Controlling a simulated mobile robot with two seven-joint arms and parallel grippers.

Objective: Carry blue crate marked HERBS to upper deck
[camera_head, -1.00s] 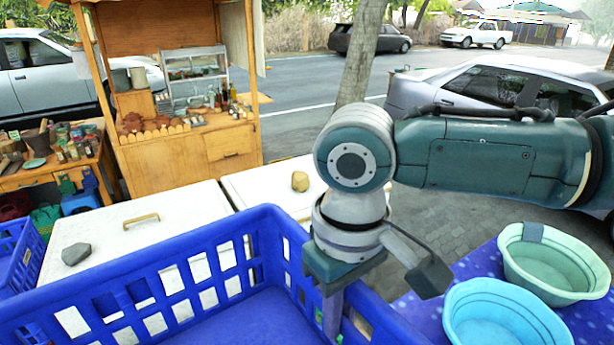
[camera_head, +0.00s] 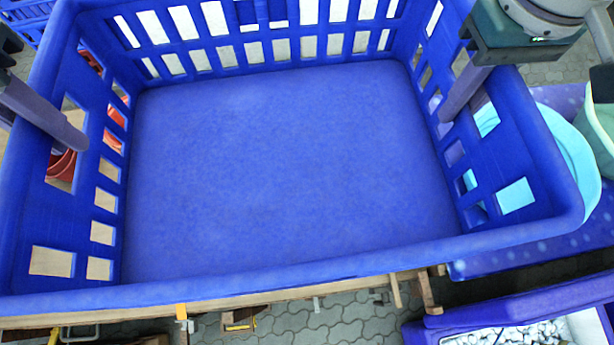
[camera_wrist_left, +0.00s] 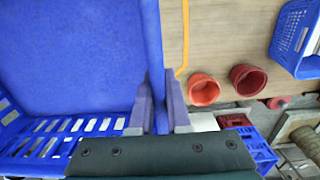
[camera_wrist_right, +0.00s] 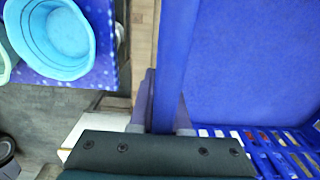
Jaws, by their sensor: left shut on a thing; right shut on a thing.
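A large blue crate (camera_head: 290,170) fills most of the head view and is empty inside. No HERBS marking shows on the sides I see. My left gripper (camera_head: 62,128) is shut on the crate's left side wall; the left wrist view shows the wall between its fingers (camera_wrist_left: 160,112). My right gripper (camera_head: 465,92) is shut on the opposite wall, which also runs between its fingers in the right wrist view (camera_wrist_right: 164,112). The crate looks about level. I cannot tell whether it touches the wooden surface under it. I cannot identify the upper deck.
Red pots (camera_wrist_left: 204,89) stand on a wooden surface (camera_wrist_left: 225,35) beside the crate's left side, near another blue basket (camera_wrist_left: 297,38). A light-blue basin (camera_wrist_right: 55,38) sits on a spotted purple cloth to the right. Grey paving (camera_head: 310,322) shows in front.

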